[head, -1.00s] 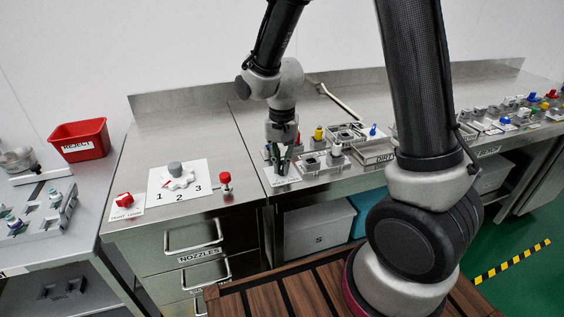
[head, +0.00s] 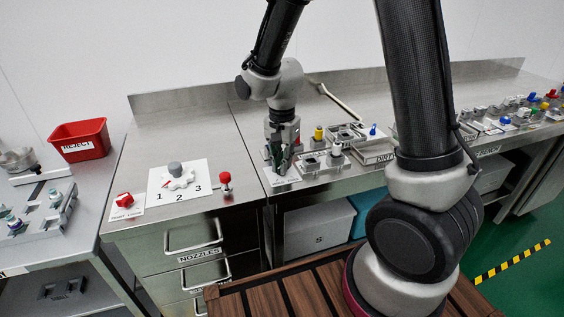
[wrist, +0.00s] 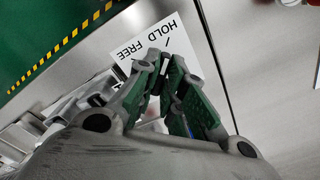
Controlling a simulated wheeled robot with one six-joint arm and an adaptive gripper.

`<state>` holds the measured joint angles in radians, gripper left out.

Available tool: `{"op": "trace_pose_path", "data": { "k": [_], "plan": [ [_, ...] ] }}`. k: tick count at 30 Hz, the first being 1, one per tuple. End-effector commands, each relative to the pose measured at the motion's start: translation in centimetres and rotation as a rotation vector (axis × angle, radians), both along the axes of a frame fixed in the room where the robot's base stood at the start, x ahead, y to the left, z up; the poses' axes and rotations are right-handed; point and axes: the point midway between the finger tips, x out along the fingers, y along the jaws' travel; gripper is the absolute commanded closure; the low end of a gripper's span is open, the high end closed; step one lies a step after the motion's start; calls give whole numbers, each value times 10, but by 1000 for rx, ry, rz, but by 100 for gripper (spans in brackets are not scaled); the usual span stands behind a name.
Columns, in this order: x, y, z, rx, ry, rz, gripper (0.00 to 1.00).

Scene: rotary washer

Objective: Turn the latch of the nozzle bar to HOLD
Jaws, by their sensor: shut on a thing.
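The white label card (wrist: 143,42) reads HOLD and FREE, upside down in the wrist view, with a short dark tick line beside HOLD. In the head view the card (head: 284,181) lies at the front edge of the steel bench. My gripper (wrist: 163,82) is shut low over the card's edge, its green-padded fingers around the latch of the nozzle bar. In the head view my gripper (head: 279,168) points down at this spot.
Right of my gripper stand a yellow-topped part (head: 319,133) and grey fixture blocks (head: 346,134). A dial card with 1, 2, 3 (head: 181,192), a red knob (head: 225,178) and a red REJECT bin (head: 79,139) are left. Bare steel lies behind the dial.

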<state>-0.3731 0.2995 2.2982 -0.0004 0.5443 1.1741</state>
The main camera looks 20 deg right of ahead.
Motion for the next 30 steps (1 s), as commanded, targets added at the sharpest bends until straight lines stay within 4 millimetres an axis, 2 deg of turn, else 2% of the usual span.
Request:
{"op": "trace_pose_path", "data": {
  "k": [4, 5, 7, 8, 16, 20, 23, 30],
  "plan": [
    [1, 0, 0, 1, -2, -1, 100],
    [1, 0, 0, 1, -2, -1, 84],
    [1, 0, 0, 1, -2, -1, 71],
    [1, 0, 0, 1, -2, -1, 68],
    [0, 0, 0, 1, -1, 0, 68],
    [1, 0, 8, 2, -4, 0, 68],
    [1, 0, 24, 2, -5, 0, 68],
    [2, 1, 79, 3, -7, 0, 68]
  ]
}}
